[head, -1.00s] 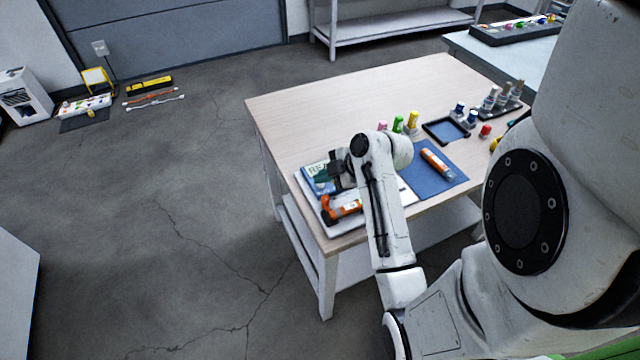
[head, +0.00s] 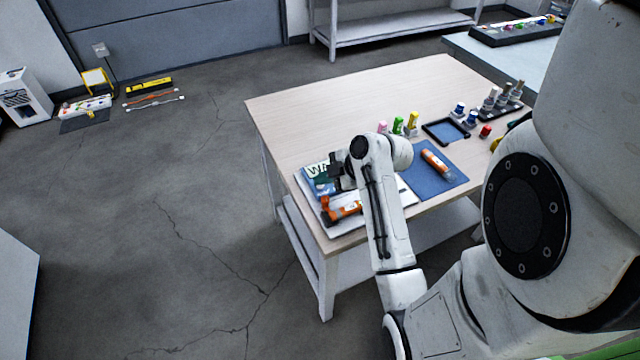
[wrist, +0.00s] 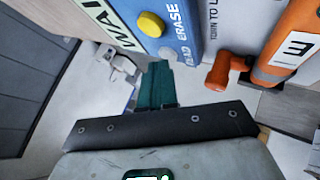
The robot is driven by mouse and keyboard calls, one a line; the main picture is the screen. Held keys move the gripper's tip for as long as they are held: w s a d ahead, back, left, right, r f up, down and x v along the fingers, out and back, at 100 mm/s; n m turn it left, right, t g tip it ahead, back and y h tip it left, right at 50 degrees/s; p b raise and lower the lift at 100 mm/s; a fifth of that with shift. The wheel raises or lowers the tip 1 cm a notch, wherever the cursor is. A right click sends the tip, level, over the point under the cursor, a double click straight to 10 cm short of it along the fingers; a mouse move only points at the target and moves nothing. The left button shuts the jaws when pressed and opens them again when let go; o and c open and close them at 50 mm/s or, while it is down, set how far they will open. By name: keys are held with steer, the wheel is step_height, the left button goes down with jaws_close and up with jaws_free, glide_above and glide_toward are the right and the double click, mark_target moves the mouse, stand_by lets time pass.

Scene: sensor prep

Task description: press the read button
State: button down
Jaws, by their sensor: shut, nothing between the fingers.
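The blue device (wrist: 185,45) shows in the wrist view with a yellow button (wrist: 151,24) and the word ERASE beside it. A second label, partly covered and looking like READ, sits just below it near my fingertips. My gripper (wrist: 157,68) is shut and empty, its teal fingers over the device's near edge by that label. A white display strip (wrist: 108,20) reads like WAIT. In the head view the device (head: 318,178) lies at the table's near left corner, partly behind my gripper.
An orange tool (wrist: 290,45) lies right of my gripper, close by. On the table (head: 310,115) are a blue mat (head: 425,183) with an orange tube (head: 436,161), several coloured bottles and a black tray (head: 446,131). The table's far left is clear.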

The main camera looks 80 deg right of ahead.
mark_target(323, 187)
steer(key=shift+r+p, duration=0.45)
steer(key=shift+r, duration=0.2)
step_height(323, 187, up, 5)
steer(key=p, duration=0.4)
steer(key=shift+r, duration=0.1)
stand_by(0.8)
steer(key=w+a+f+m+g+y, duration=0.1)
steer(key=a+f+m+g, duration=0.15)
steer(key=a, duration=0.55)
steer(key=w+a+f+m+g+y, duration=0.1)
steer(key=w+a+f+y, duration=0.15)
steer(key=a, duration=0.55)
steer(key=s+a+f+m+g+h, duration=0.1)
steer(key=s+a+m+g, duration=0.3)
steer(key=s+a, duration=0.4)
steer(key=a+h, duration=0.1)
steer(key=a, duration=0.3)
steer(key=shift+s+f+g, duration=0.15)
steer(key=shift+s+g, duration=0.2)
steer(key=shift+s, duration=0.05)
